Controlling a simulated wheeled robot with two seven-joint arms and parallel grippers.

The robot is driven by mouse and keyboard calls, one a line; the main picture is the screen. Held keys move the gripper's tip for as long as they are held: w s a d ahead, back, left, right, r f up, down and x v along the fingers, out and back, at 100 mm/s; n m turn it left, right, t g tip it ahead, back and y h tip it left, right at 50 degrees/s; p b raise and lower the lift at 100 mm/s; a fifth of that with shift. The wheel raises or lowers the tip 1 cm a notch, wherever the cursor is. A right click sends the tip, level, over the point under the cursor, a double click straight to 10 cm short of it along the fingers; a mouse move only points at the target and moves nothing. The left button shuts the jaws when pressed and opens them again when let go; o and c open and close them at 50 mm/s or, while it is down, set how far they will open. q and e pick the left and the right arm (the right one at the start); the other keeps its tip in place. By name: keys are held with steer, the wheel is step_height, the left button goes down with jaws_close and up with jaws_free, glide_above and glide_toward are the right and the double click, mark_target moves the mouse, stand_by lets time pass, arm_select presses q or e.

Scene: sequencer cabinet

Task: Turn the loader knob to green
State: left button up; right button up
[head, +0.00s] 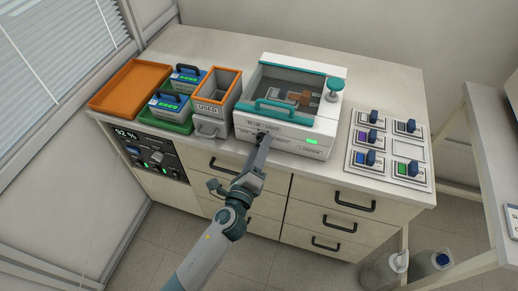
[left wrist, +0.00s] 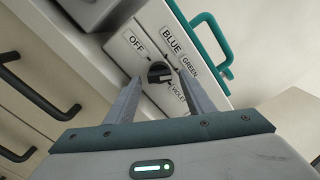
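The loader (head: 290,140) is a white box with a teal-framed lid and handle, standing on the counter. Its black knob (left wrist: 160,72) shows in the left wrist view on the front face, ringed by the labels OFF, BLUE, GREEN and VIOLET. I cannot clearly tell which label the knob points at. My left gripper (head: 262,142) is at the loader's front face and hides most of the knob in the head view. In the left wrist view the gripper (left wrist: 160,82) is open, one finger on each side of the knob, with no clear contact. My right gripper is out of view.
A panel of several coloured plugs (head: 388,148) lies to the right. A teal-topped knob (head: 335,88) stands on the loader's top. Drawers with black handles are below.

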arm_select(q)
steer(key=shift+s, duration=0.1)
steer(key=b+v, duration=0.5)
steer(key=v, duration=1.2)
